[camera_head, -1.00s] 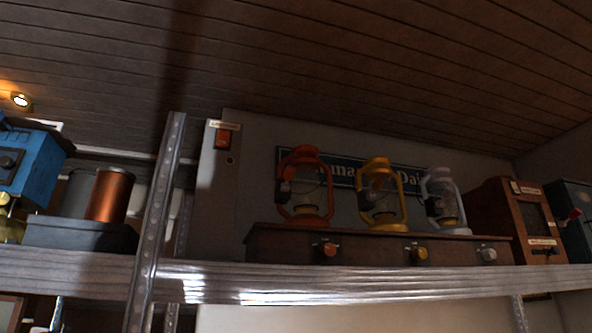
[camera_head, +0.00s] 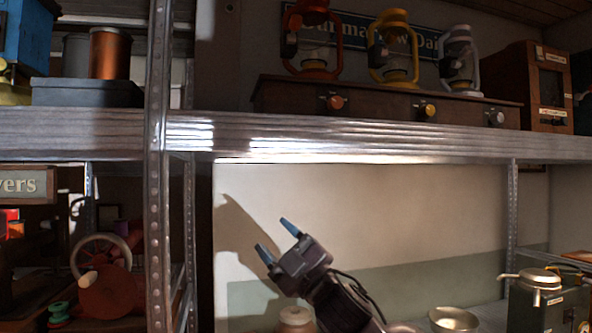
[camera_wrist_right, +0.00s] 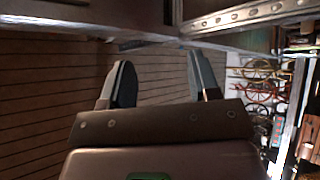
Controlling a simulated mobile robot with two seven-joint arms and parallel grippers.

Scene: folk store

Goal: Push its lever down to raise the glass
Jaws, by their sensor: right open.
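A red-orange lantern (camera_head: 311,69), a yellow lantern (camera_head: 393,72) and a white lantern (camera_head: 460,88) stand in a row on a dark wooden box (camera_head: 288,97) on the upper shelf. The red-orange one is partly cut off at the top of the head view. A lever is too small and dark to make out on any of them. My right gripper (camera_head: 277,240) is open and empty, below the upper shelf, lower and left of the lanterns, touching nothing. Its two fingers also show apart in the right wrist view (camera_wrist_right: 158,80). My left gripper is in neither view.
The upper shelf's metal edge (camera_head: 330,139) lies between my right gripper and the lanterns. A metal post (camera_head: 157,170) stands to the left. Coloured knobs sit on the box front. A wooden cabinet (camera_head: 530,85) stands right of the lanterns. A bowl (camera_head: 454,319) is low at right.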

